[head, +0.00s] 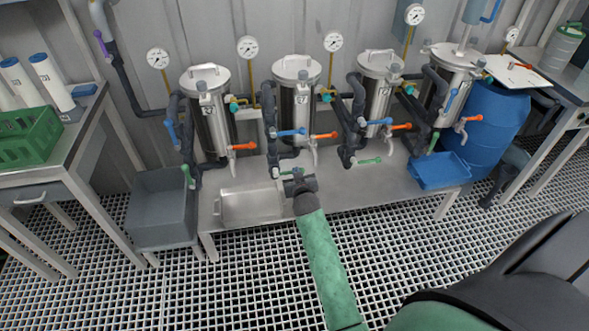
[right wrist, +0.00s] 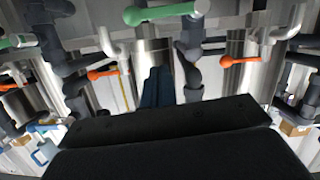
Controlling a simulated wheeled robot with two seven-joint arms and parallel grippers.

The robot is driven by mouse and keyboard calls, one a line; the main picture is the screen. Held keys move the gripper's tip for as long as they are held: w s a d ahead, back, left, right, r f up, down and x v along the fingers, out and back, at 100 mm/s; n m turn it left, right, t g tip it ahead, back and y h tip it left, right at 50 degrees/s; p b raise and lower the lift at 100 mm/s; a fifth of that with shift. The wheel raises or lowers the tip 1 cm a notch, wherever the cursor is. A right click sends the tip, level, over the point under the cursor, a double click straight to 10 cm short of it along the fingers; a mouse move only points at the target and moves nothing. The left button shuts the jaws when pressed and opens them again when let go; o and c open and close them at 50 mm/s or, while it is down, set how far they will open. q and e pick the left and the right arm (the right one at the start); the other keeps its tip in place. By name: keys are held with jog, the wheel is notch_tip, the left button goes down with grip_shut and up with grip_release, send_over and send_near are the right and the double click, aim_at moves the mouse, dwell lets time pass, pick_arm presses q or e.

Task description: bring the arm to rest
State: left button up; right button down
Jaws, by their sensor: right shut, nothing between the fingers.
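My right arm (head: 325,265), in a green sleeve, reaches up from the bottom right of the head view. My right gripper (head: 300,184) hangs in front of the steel vessels, over the front part of the low bench. In the right wrist view its dark fingers (right wrist: 156,87) are together with nothing between them. Valve handles and pipes show around the fingers there, and I see no clear contact. The second vessel (head: 296,95) and third vessel (head: 376,92) from the left stand behind the gripper. My left gripper is not in view.
The low bench (head: 345,190) bears a steel tray (head: 252,206) left of the gripper and a blue tray (head: 440,171) at the right. Orange (head: 324,135), blue and green (head: 368,161) valve handles stick out. A grey tub (head: 160,215) stands left. The grating floor in front is clear.

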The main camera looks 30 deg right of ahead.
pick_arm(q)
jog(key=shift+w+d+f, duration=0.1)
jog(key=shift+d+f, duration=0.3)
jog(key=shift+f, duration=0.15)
pick_arm(e)
jog(key=shift+v, duration=1.95)
